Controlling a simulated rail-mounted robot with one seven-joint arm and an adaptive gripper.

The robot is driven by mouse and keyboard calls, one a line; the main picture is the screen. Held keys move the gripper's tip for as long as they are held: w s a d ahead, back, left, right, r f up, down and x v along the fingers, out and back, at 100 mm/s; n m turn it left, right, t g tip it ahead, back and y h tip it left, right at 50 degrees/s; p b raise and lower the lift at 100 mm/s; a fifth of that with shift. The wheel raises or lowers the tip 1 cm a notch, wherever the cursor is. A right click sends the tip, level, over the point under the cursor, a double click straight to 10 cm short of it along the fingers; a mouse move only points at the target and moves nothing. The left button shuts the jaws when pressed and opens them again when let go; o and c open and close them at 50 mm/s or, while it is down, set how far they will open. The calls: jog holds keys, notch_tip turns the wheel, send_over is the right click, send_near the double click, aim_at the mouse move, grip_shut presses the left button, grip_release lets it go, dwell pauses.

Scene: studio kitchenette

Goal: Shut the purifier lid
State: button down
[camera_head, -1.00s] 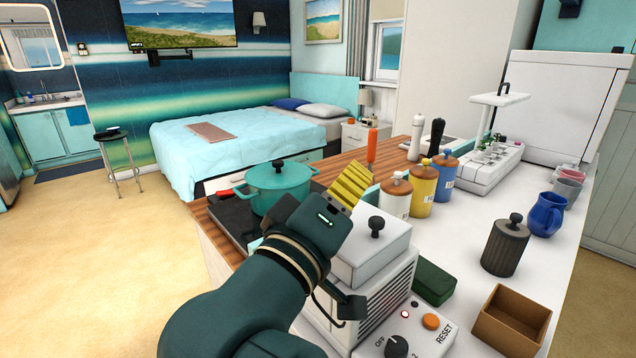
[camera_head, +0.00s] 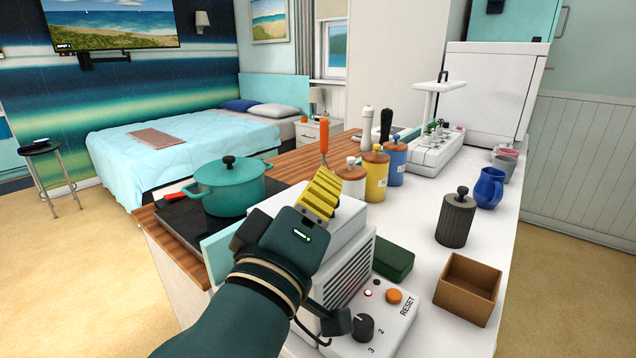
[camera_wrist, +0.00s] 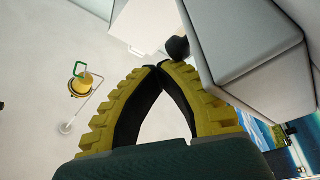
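The purifier is a white box with a vented side (camera_head: 352,282). Its pale lid (camera_head: 345,222) lies over the top; I cannot tell whether it is fully seated. My gripper (camera_head: 323,186) is over the lid's left part and hides the black lid knob in the head view. In the wrist view, my gripper's yellow fingers (camera_wrist: 160,70) meet at the tips with nothing seen between them. A dark round knob (camera_wrist: 178,48) shows just beyond the tips, beside a large grey-white block (camera_wrist: 240,40). Contact is unclear.
A teal pot (camera_head: 230,190) stands left on the dark hob. Canisters (camera_head: 376,175) stand behind the purifier. A green block (camera_head: 393,262), a control box with RESET (camera_head: 385,322), a brown open box (camera_head: 468,290) and a ribbed dark jar (camera_head: 456,218) are to the right.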

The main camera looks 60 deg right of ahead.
jog(key=shift+d+f, duration=0.15)
jog(key=shift+f, duration=0.25)
jog(key=r+p, duration=0.4)
jog(key=r, duration=0.1)
jog(key=shift+w+a+r, duration=0.15)
jog(key=shift+a+r, duration=0.1)
jog(key=shift+a, duration=0.05)
jog(key=w+a+f, duration=0.1)
jog(key=a+f, duration=0.3)
jog(key=a, duration=0.5)
jog(key=shift+w+f+p, duration=0.2)
jog(key=shift+w+p, duration=0.15)
jog(key=shift+p, duration=0.1)
